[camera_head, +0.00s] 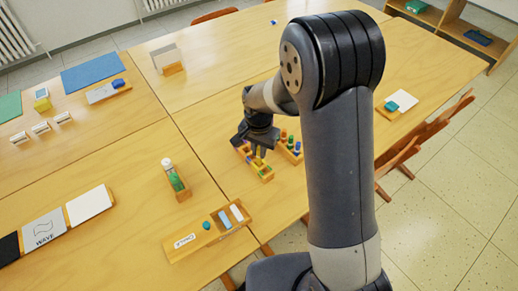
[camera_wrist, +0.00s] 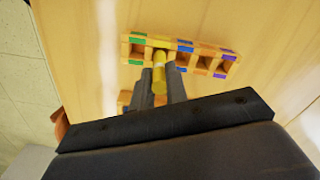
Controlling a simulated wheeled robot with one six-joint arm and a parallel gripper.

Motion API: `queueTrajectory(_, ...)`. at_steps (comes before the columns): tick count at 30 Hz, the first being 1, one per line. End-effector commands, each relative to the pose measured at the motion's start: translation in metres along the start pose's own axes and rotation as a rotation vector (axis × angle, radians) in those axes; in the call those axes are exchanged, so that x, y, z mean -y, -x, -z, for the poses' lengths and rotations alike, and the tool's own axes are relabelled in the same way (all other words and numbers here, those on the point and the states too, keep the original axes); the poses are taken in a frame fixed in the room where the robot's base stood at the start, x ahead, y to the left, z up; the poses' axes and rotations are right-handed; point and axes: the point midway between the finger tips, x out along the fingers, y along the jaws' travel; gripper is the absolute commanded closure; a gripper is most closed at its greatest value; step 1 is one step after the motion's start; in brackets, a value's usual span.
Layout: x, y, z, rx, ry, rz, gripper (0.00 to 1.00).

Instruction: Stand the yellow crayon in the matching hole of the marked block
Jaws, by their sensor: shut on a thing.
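My gripper (camera_wrist: 160,88) is shut on the yellow crayon (camera_wrist: 159,72), with one finger on either side of it. The marked block (camera_wrist: 207,54) lies beyond the fingertips in the wrist view. It is a wooden row of square holes with coloured marks, green at the left, then yellow, blue, orange and purple. The crayon's far end overlaps the yellow-marked hole. I cannot tell whether it is inside or above it. In the head view my gripper (camera_head: 258,150) is low over the block (camera_head: 266,176), hiding part of it.
A rack of coloured pieces (camera_head: 290,147) stands close right of my gripper. A wooden holder with a green-filled tube (camera_head: 175,180) is to the left. A labelled tray (camera_head: 207,232) sits near the front table edge. Table between these is clear.

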Motion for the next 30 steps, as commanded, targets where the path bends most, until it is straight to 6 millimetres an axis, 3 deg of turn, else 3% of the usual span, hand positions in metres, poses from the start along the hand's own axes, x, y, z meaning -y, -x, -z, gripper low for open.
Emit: queueTrajectory(30,0.0,-0.0072,0.0001,0.0,0.0,0.0,1.0)
